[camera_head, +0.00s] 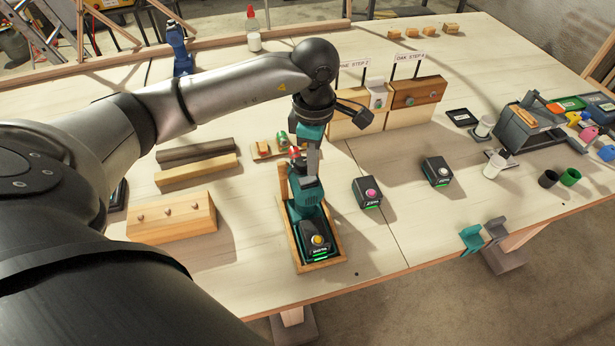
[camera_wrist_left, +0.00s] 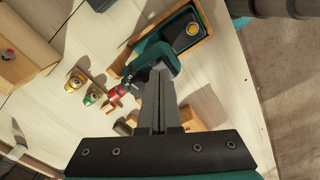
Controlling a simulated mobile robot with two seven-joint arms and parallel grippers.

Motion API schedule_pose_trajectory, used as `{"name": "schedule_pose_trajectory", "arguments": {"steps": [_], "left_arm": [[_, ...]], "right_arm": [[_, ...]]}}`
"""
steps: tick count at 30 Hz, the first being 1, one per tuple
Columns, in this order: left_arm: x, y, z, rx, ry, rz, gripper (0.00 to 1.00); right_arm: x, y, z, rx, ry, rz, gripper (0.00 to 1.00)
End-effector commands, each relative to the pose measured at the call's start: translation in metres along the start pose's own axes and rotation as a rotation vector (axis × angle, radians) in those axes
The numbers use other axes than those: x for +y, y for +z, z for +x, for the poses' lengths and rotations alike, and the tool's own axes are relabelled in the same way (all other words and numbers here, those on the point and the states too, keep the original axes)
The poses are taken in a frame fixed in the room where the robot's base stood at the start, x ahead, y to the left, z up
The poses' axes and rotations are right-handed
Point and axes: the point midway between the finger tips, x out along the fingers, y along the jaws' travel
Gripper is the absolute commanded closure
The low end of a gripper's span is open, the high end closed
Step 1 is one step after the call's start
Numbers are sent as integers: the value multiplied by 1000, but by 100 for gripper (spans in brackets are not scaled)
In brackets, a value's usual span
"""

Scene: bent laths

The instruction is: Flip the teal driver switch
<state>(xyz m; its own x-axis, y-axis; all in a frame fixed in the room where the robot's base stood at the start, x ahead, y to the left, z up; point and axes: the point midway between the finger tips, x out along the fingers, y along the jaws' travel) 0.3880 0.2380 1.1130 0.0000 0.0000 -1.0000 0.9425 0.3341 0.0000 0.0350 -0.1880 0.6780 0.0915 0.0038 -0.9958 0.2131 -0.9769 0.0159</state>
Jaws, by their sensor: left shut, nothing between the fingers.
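The teal driver (camera_head: 304,190) sits in a shallow wooden tray (camera_head: 322,266) near the table's front edge. Its black base has a yellow button and green lights. In the left wrist view the driver (camera_wrist_left: 148,54) lies just beyond my fingertips. My left gripper (camera_head: 313,172) points down at the upper end of the driver, with its fingers closed and empty; the closed fingers also show in the left wrist view (camera_wrist_left: 160,72). Whether they touch the driver I cannot tell. The switch itself cannot be made out. My right gripper is not in view.
Two black blocks with coloured buttons (camera_head: 367,192) (camera_head: 437,171) stand to the right. A wooden block with pegs (camera_head: 172,217) and two laths (camera_head: 196,170) lie left. A blue driver (camera_head: 178,48) stands at the back. Small coloured parts (camera_wrist_left: 92,96) are beside the driver.

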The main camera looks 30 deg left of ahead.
Motion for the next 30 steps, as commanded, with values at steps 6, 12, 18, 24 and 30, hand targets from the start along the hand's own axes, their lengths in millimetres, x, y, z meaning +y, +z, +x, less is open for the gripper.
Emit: {"name": "schedule_pose_trajectory", "arguments": {"steps": [6, 12, 18, 24, 30], "left_arm": [[0, 0, 0, 0, 0, 0, 100], [0, 0, 0, 0, 0, 0, 100], [0, 0, 0, 0, 0, 0, 100], [0, 0, 3, 0, 0, 0, 100], [0, 0, 6, 0, 0, 0, 100]], "right_arm": [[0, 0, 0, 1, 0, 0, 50], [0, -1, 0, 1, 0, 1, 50], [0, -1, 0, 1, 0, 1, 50], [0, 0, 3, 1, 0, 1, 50], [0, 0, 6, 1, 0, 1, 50]]}}
